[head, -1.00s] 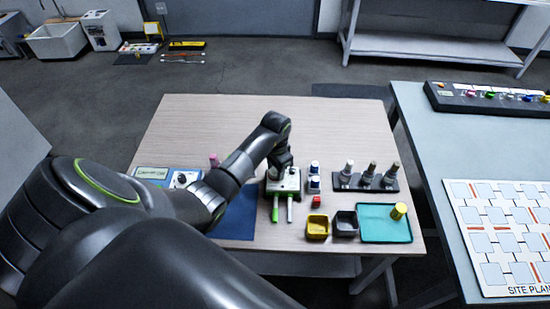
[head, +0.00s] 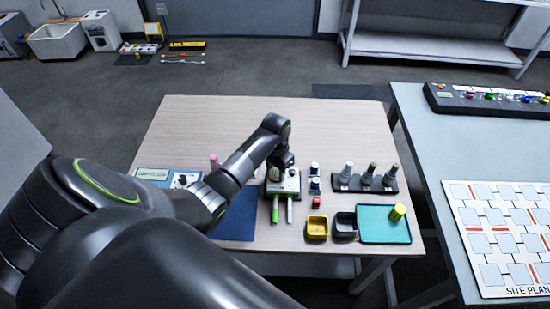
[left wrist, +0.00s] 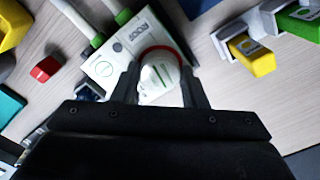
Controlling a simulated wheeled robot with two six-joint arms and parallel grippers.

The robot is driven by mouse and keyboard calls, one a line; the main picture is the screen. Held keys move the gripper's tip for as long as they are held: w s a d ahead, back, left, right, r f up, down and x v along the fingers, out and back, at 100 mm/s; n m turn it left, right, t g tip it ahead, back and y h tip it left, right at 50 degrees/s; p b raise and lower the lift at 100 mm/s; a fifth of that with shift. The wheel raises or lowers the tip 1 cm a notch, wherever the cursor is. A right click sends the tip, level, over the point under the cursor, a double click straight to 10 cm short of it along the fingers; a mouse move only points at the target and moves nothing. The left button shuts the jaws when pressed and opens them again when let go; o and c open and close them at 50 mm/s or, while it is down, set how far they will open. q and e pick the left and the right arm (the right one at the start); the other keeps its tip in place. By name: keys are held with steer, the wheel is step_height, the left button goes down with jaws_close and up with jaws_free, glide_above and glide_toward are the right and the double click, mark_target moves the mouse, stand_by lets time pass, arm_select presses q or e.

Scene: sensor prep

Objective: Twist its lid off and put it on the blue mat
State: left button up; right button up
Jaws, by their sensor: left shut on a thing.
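My left gripper (head: 284,172) points down over a white station (head: 291,184) on the wooden table. In the left wrist view its two fingers (left wrist: 160,82) are shut on a white round lid (left wrist: 159,72) with a green mark on top. A red ring shows around the lid's far side, against the white station (left wrist: 112,62). Whatever is under the lid is hidden. The blue mat (head: 236,219) lies left of the station, partly hidden by my left arm. My right gripper is not in view.
A red cube (head: 316,202), a yellow bin (head: 317,228), a dark bin (head: 346,225) and a teal tray (head: 384,238) stand to the right. The table's back is clear.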

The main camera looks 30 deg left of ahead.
mark_target(276, 172)
arm_select(q)
steer(key=shift+r+p, duration=1.15)
steer(key=shift+r, duration=0.1)
stand_by(0.7)
steer(key=shift+r+p, duration=1.45)
steer(key=shift+f, duration=0.1)
